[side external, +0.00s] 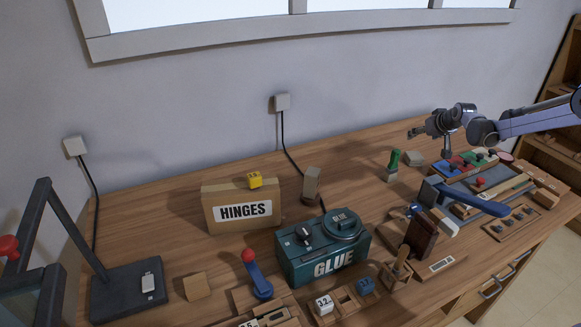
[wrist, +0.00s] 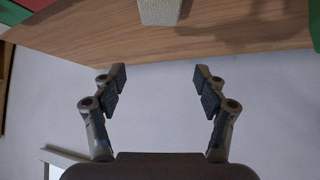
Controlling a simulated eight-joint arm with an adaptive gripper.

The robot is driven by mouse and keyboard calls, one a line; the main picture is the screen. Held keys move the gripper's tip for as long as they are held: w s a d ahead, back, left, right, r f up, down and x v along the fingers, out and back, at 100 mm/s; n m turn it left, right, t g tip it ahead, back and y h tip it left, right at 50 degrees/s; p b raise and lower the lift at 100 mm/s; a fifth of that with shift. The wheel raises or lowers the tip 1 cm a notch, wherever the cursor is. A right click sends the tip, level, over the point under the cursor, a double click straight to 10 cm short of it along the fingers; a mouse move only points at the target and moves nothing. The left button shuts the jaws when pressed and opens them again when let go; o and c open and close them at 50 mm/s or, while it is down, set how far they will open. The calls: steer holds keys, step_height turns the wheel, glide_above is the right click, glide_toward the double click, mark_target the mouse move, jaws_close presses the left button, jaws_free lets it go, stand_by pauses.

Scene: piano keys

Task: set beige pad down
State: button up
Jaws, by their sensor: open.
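A beige pad (side external: 415,158) rests on the table at the right, just right of a green-handled item. Its pale end also shows at the top edge of the wrist view (wrist: 160,12), where the rest of it is cut off. My gripper (side external: 430,143) is above the table near the pad. In the wrist view my gripper (wrist: 160,78) has its two fingers spread wide with nothing between them. The pad lies beyond the fingertips, apart from them.
The green-handled item (side external: 394,160) stands close to the pad. A tray with colored pieces (side external: 480,180) lies to the right. A HINGES box (side external: 241,208) and a GLUE box (side external: 325,250) stand farther left. Bare tabletop (side external: 350,165) lies left of the green-handled item, before the wall.

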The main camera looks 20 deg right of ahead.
steer(key=s+a+r+n+y, duration=0.1)
steer(key=s+a+r, duration=0.55)
steer(key=a, duration=0.25)
steer(key=s+a+r+n+y, duration=0.1)
steer(key=s+a+r, duration=0.4)
steer(key=s+a, duration=0.3)
steer(key=s+a+f+n, duration=0.1)
steer(key=s+a, duration=0.4)
steer(key=s, duration=0.4)
steer(key=s+a+f+n+g+y, duration=0.1)
steer(key=s+a+f, duration=0.1)
steer(key=s+a, duration=0.4)
steer(key=s, duration=0.4)
steer(key=shift+a+y, duration=0.25)
steer(key=shift+y, duration=0.05)
